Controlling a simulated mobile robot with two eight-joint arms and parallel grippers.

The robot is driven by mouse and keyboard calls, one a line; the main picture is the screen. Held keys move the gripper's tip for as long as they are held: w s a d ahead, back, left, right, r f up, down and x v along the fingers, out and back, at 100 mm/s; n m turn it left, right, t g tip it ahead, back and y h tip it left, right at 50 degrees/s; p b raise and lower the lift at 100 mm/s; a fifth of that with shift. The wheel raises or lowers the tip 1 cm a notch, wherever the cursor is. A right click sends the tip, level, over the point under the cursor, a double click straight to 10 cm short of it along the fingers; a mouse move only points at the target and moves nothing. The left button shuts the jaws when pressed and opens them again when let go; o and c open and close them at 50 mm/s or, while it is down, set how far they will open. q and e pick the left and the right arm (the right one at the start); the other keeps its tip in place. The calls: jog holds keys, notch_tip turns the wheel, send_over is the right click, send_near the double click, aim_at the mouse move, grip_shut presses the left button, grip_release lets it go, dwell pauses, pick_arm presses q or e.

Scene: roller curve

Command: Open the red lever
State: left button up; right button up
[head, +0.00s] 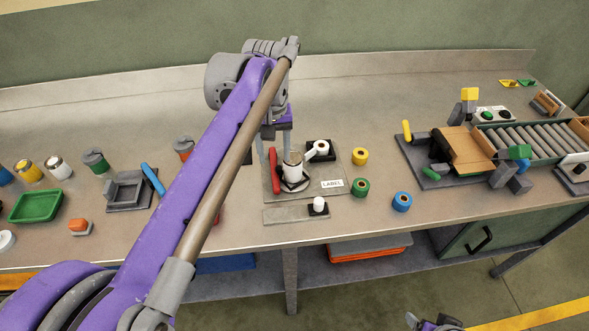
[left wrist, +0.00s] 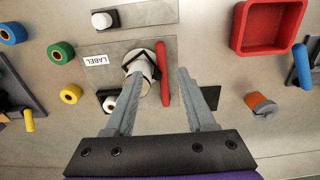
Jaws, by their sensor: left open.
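The red lever (head: 275,172) is a slim red bar on the left side of a labelled grey station plate (head: 335,167), beside a white cylinder (head: 293,167) in a dark V-shaped holder.
Yellow (head: 360,156), green (head: 361,187) and blue (head: 402,201) rolls stand right of the station. A white knob (head: 318,205) stands in front. A red tray (left wrist: 268,27) lies nearby. A roller conveyor (head: 530,138) is at the far right. My left arm hides part of the table.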

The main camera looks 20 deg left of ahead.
aim_at(276, 183)
pick_arm(q)
notch_tip(276, 183, down, 10)
jog(key=shift+a+f+b, duration=0.15)
jog(key=shift+f+b, duration=0.1)
jog(key=shift+b, duration=0.2)
jog(key=shift+w, duration=0.1)
jog(key=shift+c, duration=0.3)
grip_shut()
dwell(1.1)
